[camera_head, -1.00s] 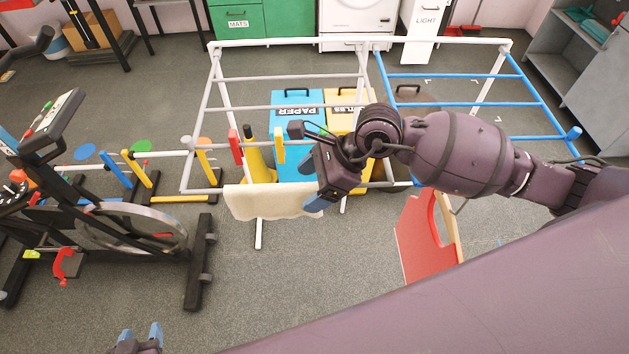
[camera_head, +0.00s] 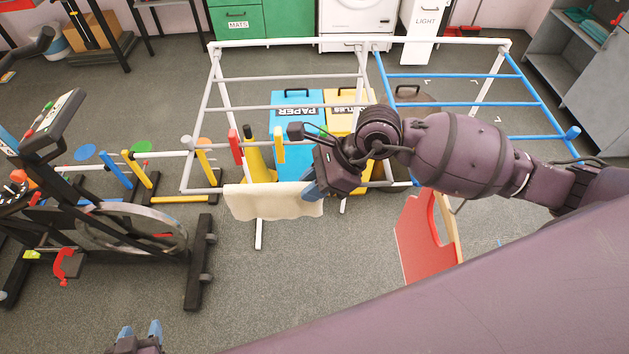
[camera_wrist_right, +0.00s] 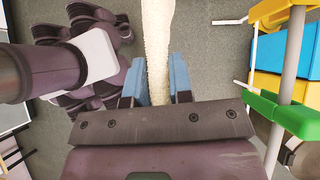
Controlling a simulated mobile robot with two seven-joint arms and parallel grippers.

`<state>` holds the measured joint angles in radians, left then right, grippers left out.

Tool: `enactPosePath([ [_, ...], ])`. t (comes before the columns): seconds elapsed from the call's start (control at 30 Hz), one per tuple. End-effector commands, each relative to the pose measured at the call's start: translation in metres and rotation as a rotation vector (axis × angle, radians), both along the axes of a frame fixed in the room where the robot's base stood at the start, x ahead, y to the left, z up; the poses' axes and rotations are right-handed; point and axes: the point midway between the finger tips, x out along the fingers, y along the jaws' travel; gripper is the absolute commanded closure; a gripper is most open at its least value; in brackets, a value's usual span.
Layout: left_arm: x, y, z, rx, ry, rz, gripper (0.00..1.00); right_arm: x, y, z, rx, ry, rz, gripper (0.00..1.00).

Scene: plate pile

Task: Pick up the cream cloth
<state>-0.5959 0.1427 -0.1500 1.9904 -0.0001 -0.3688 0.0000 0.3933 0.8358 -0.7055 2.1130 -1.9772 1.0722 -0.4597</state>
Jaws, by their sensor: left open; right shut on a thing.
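The cream cloth (camera_head: 268,201) hangs over the front rail of the white drying rack (camera_head: 290,43) in the head view. My right gripper (camera_head: 311,191) is at the cloth's right edge, with its blue fingers shut on it. In the right wrist view the cloth (camera_wrist_right: 158,50) runs edge-on between the two blue fingers of my right gripper (camera_wrist_right: 160,78). The cloth is still draped on the rail. My left gripper (camera_head: 141,332) is at the bottom edge of the head view, open and empty, well away from the cloth.
An exercise bike (camera_head: 110,220) stands at the left. A red board (camera_head: 422,245) stands below my right arm. The floor (camera_head: 300,285) in front of the cloth is clear.

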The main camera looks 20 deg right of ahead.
Motion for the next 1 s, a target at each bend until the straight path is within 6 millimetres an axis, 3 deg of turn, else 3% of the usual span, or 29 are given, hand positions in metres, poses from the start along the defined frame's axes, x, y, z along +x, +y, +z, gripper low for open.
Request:
enactPosePath([
  [0.63,-0.005,0.001,0.001,0.0,0.009,0.004,0.51,0.008,-0.003,0.008,-0.002,-0.02,-0.01,0.87],
  [0.87,0.001,0.001,0.028,0.0,-0.013,0.003,0.51,0.008,-0.003,0.042,-0.003,-0.025,-0.009,0.88],
  [1.0,0.004,0.001,0.046,0.0,-0.026,0.003,0.51,0.007,-0.003,0.064,-0.002,-0.023,-0.01,1.0],
])
